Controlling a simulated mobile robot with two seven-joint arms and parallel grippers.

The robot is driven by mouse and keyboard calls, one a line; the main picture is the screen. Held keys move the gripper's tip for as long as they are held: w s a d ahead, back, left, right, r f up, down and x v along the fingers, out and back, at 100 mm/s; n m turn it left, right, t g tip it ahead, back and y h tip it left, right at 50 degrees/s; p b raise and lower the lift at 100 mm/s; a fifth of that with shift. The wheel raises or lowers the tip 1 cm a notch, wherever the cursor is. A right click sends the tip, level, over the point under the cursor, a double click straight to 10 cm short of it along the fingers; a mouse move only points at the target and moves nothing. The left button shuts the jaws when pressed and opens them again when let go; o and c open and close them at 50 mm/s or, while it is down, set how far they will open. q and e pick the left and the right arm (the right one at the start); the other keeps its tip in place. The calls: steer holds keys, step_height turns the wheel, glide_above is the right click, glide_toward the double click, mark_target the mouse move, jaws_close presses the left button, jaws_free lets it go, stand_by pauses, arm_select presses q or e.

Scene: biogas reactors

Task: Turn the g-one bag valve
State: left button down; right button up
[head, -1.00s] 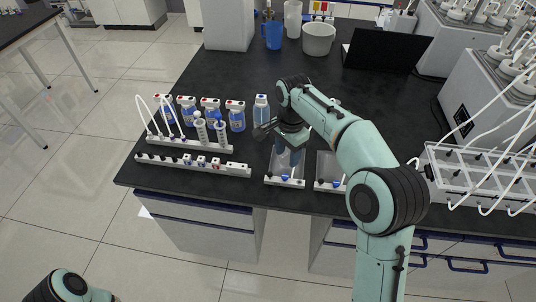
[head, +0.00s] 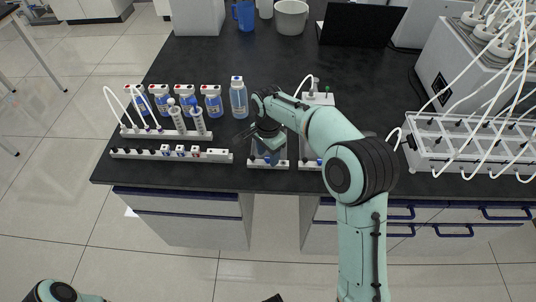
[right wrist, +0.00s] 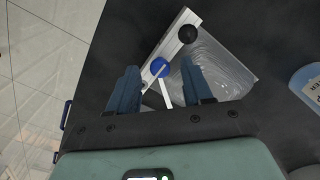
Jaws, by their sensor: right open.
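In the right wrist view a clear gas bag (right wrist: 228,68) lies on the dark bench with a white bar (right wrist: 171,46) along its edge. The bar carries a blue valve (right wrist: 158,68) and a black knob (right wrist: 187,34). My right gripper (right wrist: 160,66) is open, with one blue-grey finger on each side of the blue valve; I cannot tell whether they touch it. In the head view my right gripper (head: 268,154) hides most of this bag above its white bar (head: 268,165).
A second bag with a white bar (head: 309,165) lies just right of my gripper. A white tube rack (head: 470,150) is at the right.

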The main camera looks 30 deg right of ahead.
steer(key=shift+f, duration=0.25)
jaws_close()
